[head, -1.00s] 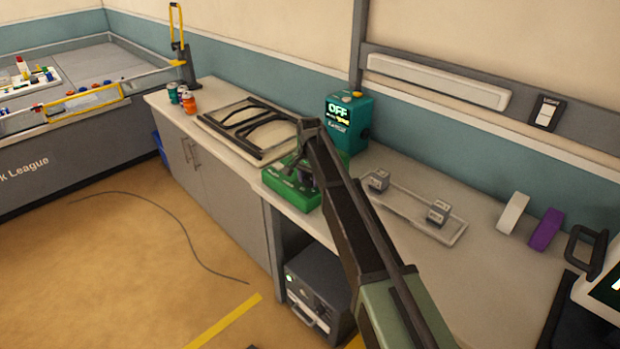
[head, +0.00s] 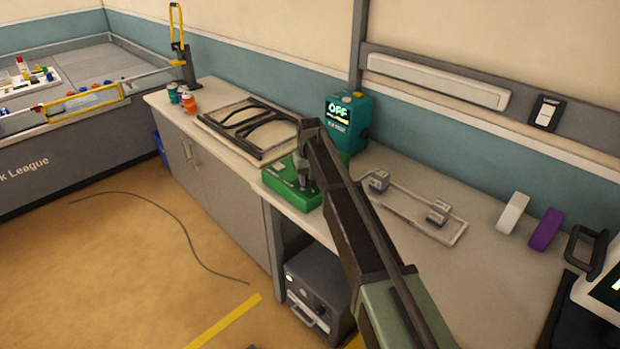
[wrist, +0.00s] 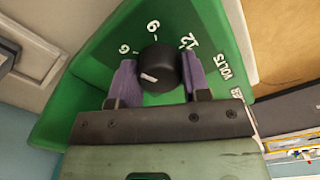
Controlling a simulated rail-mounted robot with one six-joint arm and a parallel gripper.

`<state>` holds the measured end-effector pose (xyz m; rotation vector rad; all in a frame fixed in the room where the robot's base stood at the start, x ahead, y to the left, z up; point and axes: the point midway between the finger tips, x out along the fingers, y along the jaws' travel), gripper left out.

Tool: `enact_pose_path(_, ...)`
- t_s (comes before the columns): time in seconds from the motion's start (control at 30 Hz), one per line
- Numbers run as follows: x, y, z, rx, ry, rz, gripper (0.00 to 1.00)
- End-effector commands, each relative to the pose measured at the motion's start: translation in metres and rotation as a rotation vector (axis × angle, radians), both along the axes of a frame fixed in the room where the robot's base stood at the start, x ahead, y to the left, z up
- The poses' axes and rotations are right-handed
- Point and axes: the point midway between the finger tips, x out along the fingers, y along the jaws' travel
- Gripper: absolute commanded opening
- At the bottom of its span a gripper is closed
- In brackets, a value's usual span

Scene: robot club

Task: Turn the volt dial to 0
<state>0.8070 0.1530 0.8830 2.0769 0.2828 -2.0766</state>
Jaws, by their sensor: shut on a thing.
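The green volt box (head: 282,188) stands at the front edge of the counter in the head view. In the wrist view its sloping green face (wrist: 72,85) fills the middle, with a round black volt dial (wrist: 160,66) on it. White marks that look like 6, 9 and 12, and the word VOLTS, show around the dial. The dial's short white pointer line faces left and slightly up in the wrist view. No 0 is readable; my gripper covers part of the face. My gripper (wrist: 160,80) has its two purple fingers on either side of the dial, shut on it.
A teal box (head: 347,125) reading OFF stands behind the green box. A tray with grey blocks (head: 455,233) lies to the right, and a framed board (head: 215,122) to the left. A grey unit (head: 318,285) sits below the counter.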

Motion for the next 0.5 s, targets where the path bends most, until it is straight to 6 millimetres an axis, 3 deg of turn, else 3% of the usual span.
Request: enact_pose_path(0.5,-0.0003,-0.0001,-0.0001,0.0,0.001,0.487,0.2)
